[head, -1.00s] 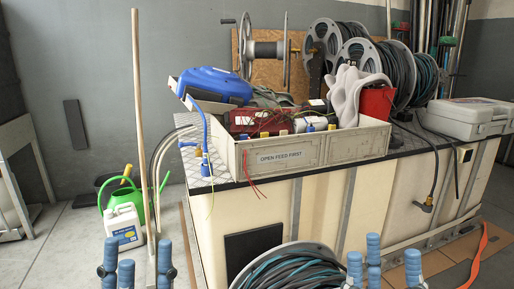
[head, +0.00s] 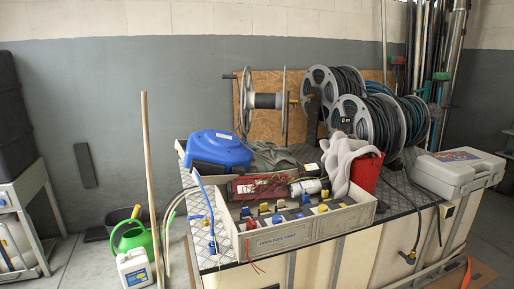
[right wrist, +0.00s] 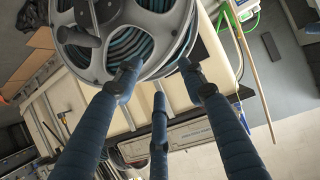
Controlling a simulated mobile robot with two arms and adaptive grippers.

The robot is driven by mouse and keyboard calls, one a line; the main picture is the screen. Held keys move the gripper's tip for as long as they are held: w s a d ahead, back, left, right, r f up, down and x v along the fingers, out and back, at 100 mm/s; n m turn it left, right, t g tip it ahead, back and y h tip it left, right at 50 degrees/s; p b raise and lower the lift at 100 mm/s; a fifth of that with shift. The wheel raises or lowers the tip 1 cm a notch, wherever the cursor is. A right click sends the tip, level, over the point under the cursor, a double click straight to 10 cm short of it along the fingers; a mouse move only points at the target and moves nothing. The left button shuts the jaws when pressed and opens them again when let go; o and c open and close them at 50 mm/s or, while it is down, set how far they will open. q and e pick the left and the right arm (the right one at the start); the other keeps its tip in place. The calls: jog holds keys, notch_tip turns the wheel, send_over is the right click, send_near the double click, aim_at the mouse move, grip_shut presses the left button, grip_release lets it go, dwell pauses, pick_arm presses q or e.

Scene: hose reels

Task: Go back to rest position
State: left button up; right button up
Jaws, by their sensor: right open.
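My right gripper (right wrist: 159,76) shows in the right wrist view with its blue-sleeved fingers spread apart and nothing between them. A grey hose reel (right wrist: 125,40) wound with dark and teal hose is beyond the fingertips, at the top of that view. Whether any finger touches the reel is hard to tell. In the head view neither gripper shows, and my left gripper is in no current view.
A bench (head: 325,262) carries an open crate (head: 288,238) of connectors, a blue case (head: 217,149), several hose reels (head: 368,122) and a grey toolbox (head: 458,172). A wooden pole (head: 150,190), green watering can (head: 132,238) and white jug (head: 134,269) stand left of it.

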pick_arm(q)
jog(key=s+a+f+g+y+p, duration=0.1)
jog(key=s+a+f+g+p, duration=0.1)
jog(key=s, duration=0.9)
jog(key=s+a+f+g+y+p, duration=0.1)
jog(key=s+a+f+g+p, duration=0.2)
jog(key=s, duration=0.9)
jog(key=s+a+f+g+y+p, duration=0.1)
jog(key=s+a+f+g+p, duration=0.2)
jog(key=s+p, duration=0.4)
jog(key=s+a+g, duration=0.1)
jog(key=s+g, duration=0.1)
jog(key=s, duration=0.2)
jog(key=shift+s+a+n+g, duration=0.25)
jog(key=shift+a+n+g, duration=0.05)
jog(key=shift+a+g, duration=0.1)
pick_arm(e)
jog(key=s+d+f+g+h, duration=0.1)
jog(key=s+d+f+g, duration=0.1)
jog(key=s, duration=0.9)
jog(key=s+d+f+g+h, duration=0.1)
jog(key=s+d+f+g, duration=0.2)
jog(key=s, duration=0.9)
jog(key=s+d+f+g+h, duration=0.1)
jog(key=s+d+f+g, duration=0.2)
jog(key=s, duration=0.8)
jog(key=d+g, duration=0.1)
jog(key=g, duration=0.1)
jog(key=shift+s+d+m+g, duration=0.3)
jog(key=shift+d+g, duration=0.1)
